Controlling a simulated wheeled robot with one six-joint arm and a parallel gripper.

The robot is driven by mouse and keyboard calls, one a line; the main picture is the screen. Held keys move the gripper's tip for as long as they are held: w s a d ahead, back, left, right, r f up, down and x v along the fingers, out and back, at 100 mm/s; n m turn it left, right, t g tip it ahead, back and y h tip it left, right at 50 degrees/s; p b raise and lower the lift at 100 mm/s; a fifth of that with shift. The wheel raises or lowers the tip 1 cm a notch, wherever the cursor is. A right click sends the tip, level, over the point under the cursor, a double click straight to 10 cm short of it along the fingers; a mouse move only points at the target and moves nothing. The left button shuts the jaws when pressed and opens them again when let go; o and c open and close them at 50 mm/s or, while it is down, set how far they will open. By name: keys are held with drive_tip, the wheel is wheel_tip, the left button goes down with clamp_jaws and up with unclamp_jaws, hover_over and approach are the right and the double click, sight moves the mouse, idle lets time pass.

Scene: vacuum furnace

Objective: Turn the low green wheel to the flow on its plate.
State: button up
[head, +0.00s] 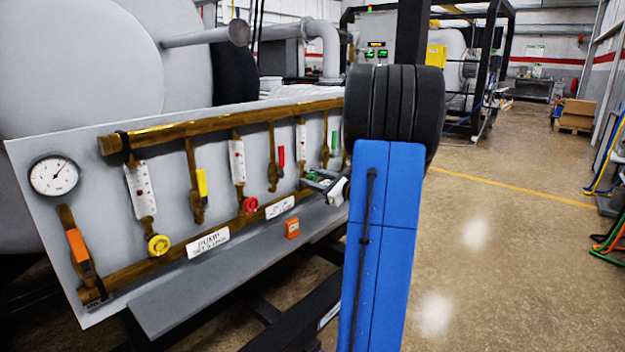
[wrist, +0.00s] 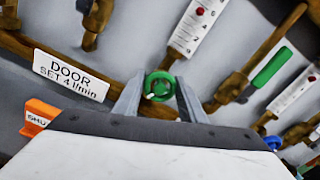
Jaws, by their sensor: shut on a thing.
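The low green wheel (wrist: 159,86) sits between the two fingers of my gripper (wrist: 158,94) in the wrist view, and the gripper is shut on it. A small white mark shows on the wheel's lower left. In the head view the wheel (head: 310,176) is small and partly covered by my gripper (head: 322,186). A white plate (wrist: 70,75) left of the wheel reads "DOOR SET 4 l/min". Above the wheel is a white flow tube (wrist: 196,28) with a red float (wrist: 200,11) near its printed numbers; the exact reading is hard to tell.
A green lever (wrist: 270,68) and a blue wheel (wrist: 273,142) lie right of my gripper. An orange tag (wrist: 38,115) is at left. In the head view, a yellow wheel (head: 158,245), a red wheel (head: 250,204) and a gauge (head: 54,175) share the panel. Open floor (head: 520,230) lies right.

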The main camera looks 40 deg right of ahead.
drive_tip(key=shift+n, duration=0.5)
drive_tip(key=o, duration=1.1)
drive_tip(key=shift+c, duration=0.2)
drive_tip(key=s+d, duration=0.1)
drive_tip(key=s, duration=1.6)
drive_tip(key=shift+s+d, duration=0.2)
